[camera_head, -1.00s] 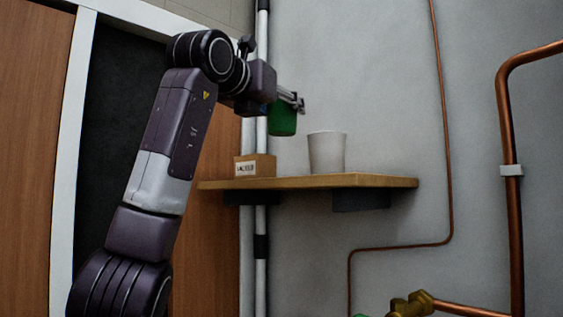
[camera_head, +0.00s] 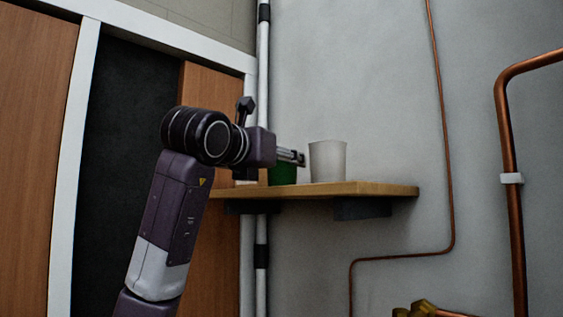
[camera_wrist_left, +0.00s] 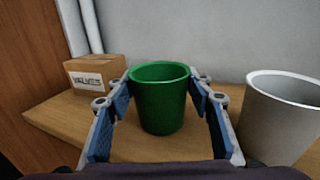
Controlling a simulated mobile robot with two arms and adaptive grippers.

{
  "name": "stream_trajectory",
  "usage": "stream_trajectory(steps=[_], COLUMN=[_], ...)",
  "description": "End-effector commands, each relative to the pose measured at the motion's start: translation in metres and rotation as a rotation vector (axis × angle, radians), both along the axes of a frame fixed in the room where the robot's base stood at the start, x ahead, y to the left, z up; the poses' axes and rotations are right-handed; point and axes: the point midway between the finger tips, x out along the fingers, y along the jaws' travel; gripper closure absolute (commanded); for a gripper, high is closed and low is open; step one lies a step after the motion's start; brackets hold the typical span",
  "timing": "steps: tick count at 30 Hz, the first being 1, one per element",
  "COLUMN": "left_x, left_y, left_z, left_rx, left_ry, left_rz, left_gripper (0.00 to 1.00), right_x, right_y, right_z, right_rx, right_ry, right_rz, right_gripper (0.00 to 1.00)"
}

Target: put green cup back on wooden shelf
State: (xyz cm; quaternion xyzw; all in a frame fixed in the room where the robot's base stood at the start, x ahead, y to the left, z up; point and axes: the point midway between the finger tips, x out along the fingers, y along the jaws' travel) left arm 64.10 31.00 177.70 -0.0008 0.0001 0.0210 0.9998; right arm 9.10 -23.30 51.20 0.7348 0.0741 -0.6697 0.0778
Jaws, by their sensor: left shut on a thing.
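The green cup (camera_wrist_left: 160,104) is upright between the fingers of my left gripper (camera_wrist_left: 160,100) in the left wrist view. Its base appears at the surface of the wooden shelf (camera_wrist_left: 60,120); I cannot tell if it is touching. In the head view the green cup (camera_head: 283,174) shows partly behind my left gripper (camera_head: 298,157), low over the wooden shelf (camera_head: 370,188). My left gripper is shut on the green cup. My right gripper is not in view.
A white cup (camera_head: 328,161) stands on the shelf just right of the green cup, also in the left wrist view (camera_wrist_left: 275,125). A small cardboard box (camera_wrist_left: 95,76) sits to the left. White pipes (camera_head: 262,255) and copper pipes (camera_head: 512,200) run along the wall.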

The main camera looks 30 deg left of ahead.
Motion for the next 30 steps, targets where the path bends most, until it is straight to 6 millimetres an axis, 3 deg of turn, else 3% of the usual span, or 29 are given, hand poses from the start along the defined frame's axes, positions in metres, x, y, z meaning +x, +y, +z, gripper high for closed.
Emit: stream_trajectory(steps=[7,8,12,23,30], left_x=[0.000,0.000,0.000,-0.001,-0.044], left_y=[0.000,0.000,0.000,0.000,-0.001], left_z=[-0.004,-0.002,-0.002,0.002,-0.003], left_rx=[0.000,0.000,0.000,0.000,0.001], left_ry=[-0.001,0.000,0.000,-0.001,-0.007], left_rz=[0.000,0.000,0.000,-0.001,0.000], left_gripper=[0.82,0.49,0.35,0.35,0.35], right_x=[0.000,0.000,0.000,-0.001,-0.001], right_y=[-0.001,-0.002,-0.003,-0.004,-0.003], right_z=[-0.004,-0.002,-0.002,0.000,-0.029], right_rx=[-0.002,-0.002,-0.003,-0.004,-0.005], right_ry=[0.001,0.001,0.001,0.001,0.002], right_rz=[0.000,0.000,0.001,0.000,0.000], right_gripper=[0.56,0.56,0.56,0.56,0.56])
